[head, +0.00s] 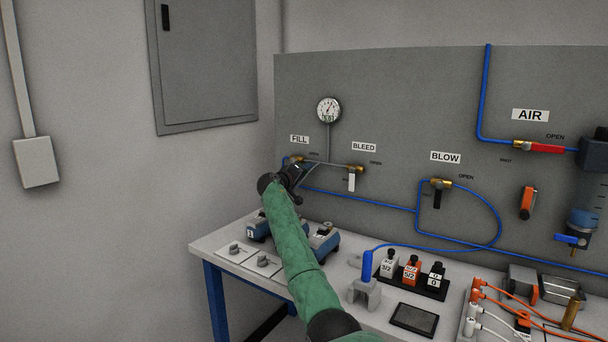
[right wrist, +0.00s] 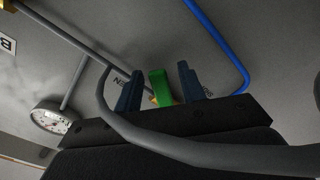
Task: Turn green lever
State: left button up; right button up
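The green lever (right wrist: 160,88) shows in the right wrist view, in front of the grey panel. It stands between the two dark blue fingers of my right gripper (right wrist: 161,84). The fingers are open, with a narrow gap visible on each side of the lever. In the head view my right gripper (head: 291,172) is at the panel just below the FILL label (head: 299,139). There it covers the green lever, and only the brass FILL valve (head: 297,159) shows above it. My left gripper is not in view.
To the right are the BLEED valve with a white lever (head: 351,182) and the BLOW valve with a black lever (head: 437,199). A blue hose (head: 350,196) runs along the panel. A gauge (head: 328,110) is above. The table (head: 215,242) below holds several parts.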

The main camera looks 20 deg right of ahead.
pick_arm(q)
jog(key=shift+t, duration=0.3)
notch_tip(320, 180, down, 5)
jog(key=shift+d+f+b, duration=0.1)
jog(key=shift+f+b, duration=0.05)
jog(key=shift+b, duration=0.35)
pick_arm(e)
jog(key=v, duration=0.7)
jog(key=shift+a, duration=0.2)
jog(key=shift+s+f, duration=0.1)
